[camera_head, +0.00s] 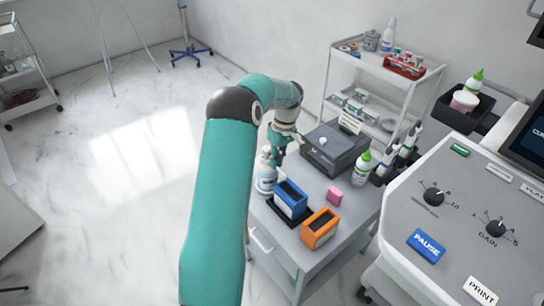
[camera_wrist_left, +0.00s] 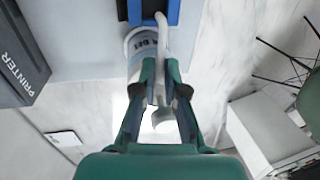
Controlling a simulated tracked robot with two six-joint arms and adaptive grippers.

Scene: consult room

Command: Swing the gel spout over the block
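The gel bottle (camera_head: 265,174), a white labelled pump bottle, stands upright at the left edge of the grey cart, and its top also shows in the left wrist view (camera_wrist_left: 138,46). Its white spout (camera_wrist_left: 161,30) points toward the blue box. My left gripper (camera_wrist_left: 160,68) has a finger on each side of the spout, with little or no gap, and looks shut on it. In the head view my left gripper (camera_head: 279,152) is at the bottle's top, partly hiding it. The pink block (camera_head: 333,196) lies right of the blue box, apart from the bottle. My right gripper is out of view.
A blue box (camera_head: 290,200) in a black tray and an orange box (camera_head: 320,230) stand at the cart's front. A dark printer (camera_head: 335,150) is behind. A green-capped bottle (camera_head: 363,166) stands right of the block. The console (camera_head: 460,215) is at right.

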